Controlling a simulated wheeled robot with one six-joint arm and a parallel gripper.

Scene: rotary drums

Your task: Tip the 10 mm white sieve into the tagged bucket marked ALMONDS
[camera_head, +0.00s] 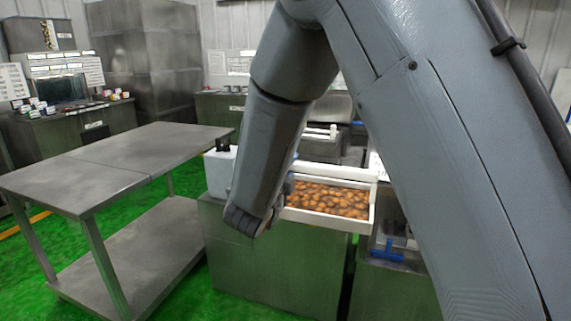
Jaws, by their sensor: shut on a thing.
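A white rectangular tray-like sieve (371,207) filled with brown nut-like pieces shows right of my forearm, above a metal cabinet. Its size marking cannot be read. Its left end is hidden behind my wrist. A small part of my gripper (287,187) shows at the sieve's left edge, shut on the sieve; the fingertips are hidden. A pale container (219,172) stands just left of my forearm, partly covered by it. No bucket tag reading ALMONDS can be made out.
A bare metal table (120,162) with a lower shelf stands at left. A metal cabinet (275,265) is below the sieve. A blue-handled item (388,252) lies at its right. Counters with small items (65,115) line the back. Green floor is open at front left.

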